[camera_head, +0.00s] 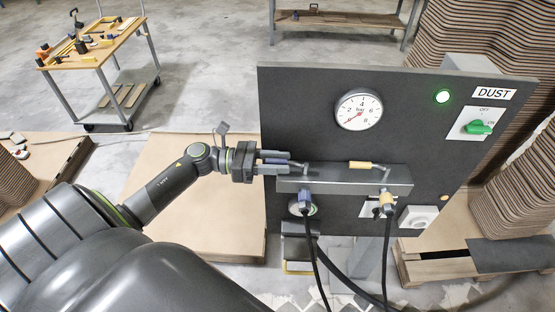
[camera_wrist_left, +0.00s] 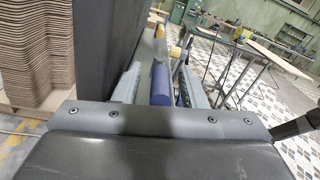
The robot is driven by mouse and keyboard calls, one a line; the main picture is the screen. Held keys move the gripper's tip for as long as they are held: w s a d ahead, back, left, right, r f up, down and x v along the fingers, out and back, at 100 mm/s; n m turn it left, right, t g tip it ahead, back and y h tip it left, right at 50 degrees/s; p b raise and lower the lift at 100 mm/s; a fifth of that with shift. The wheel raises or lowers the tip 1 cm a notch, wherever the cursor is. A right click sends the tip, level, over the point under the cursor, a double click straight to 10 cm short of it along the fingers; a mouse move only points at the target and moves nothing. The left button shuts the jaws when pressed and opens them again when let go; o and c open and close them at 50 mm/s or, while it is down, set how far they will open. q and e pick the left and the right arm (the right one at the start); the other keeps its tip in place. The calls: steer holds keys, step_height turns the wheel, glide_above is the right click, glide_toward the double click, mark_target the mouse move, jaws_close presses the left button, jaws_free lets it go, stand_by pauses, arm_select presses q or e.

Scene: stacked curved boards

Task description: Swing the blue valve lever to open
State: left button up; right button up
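The blue valve lever (camera_head: 275,161) sits at the left end of the grey manifold bar (camera_head: 330,180) on the dark panel. Its grip points left, along the bar. My left gripper (camera_head: 288,162) reaches in from the left with its fingers on either side of the lever. In the left wrist view the blue lever (camera_wrist_left: 161,86) lies between the two fingers (camera_wrist_left: 162,84), with gaps beside it, so the fingers look open around it. The lever's pivot is partly hidden by the fingers. My right gripper is not in view.
A yellow lever (camera_head: 360,165) is at the right of the bar. Hoses hang from blue (camera_head: 305,197) and yellow (camera_head: 387,198) fittings. The panel holds a pressure gauge (camera_head: 359,110), a lit green lamp (camera_head: 442,96) and a green rotary switch (camera_head: 478,127).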

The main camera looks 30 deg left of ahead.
arm_select(q)
steer(key=shift+c, duration=0.4)
jaws_close()
